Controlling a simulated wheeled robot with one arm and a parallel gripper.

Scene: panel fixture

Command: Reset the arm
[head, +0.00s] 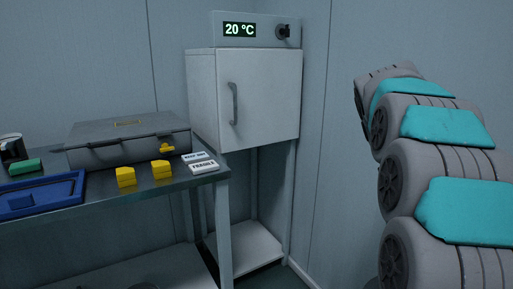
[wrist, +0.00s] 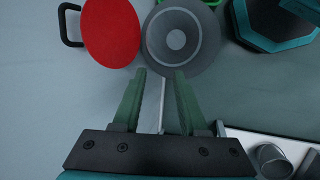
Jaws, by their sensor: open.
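My gripper (wrist: 160,73) shows in the wrist view with its two green fingers apart and nothing between them. Beyond the fingertips are a red disc (wrist: 111,32) beside a black handle and a grey round piece (wrist: 178,42) with a paler ring at its centre. I cannot tell how far they are from the fingertips. In the head view my arm stands folded at the right, and my gripper is out of that picture.
A metal table (head: 92,201) at the left bears a grey case (head: 128,146), two yellow blocks (head: 126,177) (head: 161,169), white labelled boxes (head: 202,165), a green block (head: 25,166) and a blue tray (head: 45,206). A white cabinet (head: 265,95) with a 20 °C display (head: 240,30) is shut.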

